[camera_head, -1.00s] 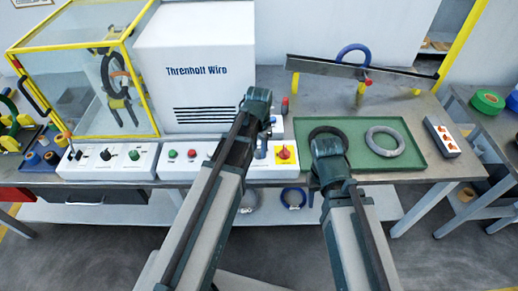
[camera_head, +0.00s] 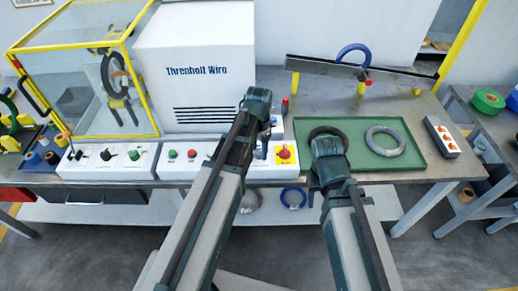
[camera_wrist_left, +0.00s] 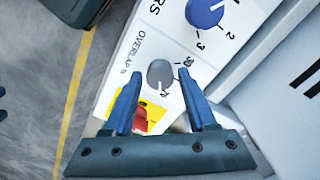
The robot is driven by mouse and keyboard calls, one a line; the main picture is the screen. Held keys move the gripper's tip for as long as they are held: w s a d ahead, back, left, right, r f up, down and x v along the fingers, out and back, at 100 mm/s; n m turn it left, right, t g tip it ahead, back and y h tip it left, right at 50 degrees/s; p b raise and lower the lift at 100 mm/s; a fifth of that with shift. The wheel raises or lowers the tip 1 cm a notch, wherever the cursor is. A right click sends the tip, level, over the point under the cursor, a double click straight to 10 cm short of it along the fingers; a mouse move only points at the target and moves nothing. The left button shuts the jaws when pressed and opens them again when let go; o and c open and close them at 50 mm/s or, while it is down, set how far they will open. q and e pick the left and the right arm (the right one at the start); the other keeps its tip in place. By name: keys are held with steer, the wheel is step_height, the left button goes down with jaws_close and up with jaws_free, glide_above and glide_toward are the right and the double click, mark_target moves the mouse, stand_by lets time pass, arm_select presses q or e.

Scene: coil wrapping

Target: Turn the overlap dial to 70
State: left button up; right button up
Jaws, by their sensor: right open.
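The overlap dial (camera_wrist_left: 160,73) is a small grey knob on a white panel, under the printed word OVERLAP, in the left wrist view. My left gripper (camera_wrist_left: 159,75) is open, with one blue finger on each side of the dial and a visible gap to it. A 30 shows beside the dial; I cannot read its setting. In the head view my left gripper (camera_head: 264,143) is over the control panel and hides the dial. My right gripper (camera_head: 326,172) is open above the green tray; its fingers are mostly hidden by the arm.
A blue dial (camera_wrist_left: 205,12) is on the same panel, and a red button on yellow (camera_head: 284,153) is close by. The green tray (camera_head: 425,172) holds a grey ring (camera_head: 385,141) and a dark ring (camera_head: 326,131).

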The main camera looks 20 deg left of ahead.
mark_target(259, 152)
arm_select(q)
steer(key=shift+o, duration=0.7)
steer(key=shift+r, duration=0.1)
step_height(259, 152, up, 14)
steer(key=p, duration=1.3)
steer(key=shift+p, duration=0.4)
steer(key=shift+s+d+f, duration=0.1)
steer(key=shift+f, duration=0.1)
steer(key=s+d+f+n+y+b, duration=0.1)
steer(key=s+d+n+b, duration=0.1)
steer(key=s+d, duration=0.8)
steer(key=s+n, duration=0.1)
steer(key=s, duration=0.3)
steer(key=shift+s+d+f+n, duration=0.15)
steer(key=shift+s+f+n, duration=0.05)
steer(key=shift+f+n, duration=0.15)
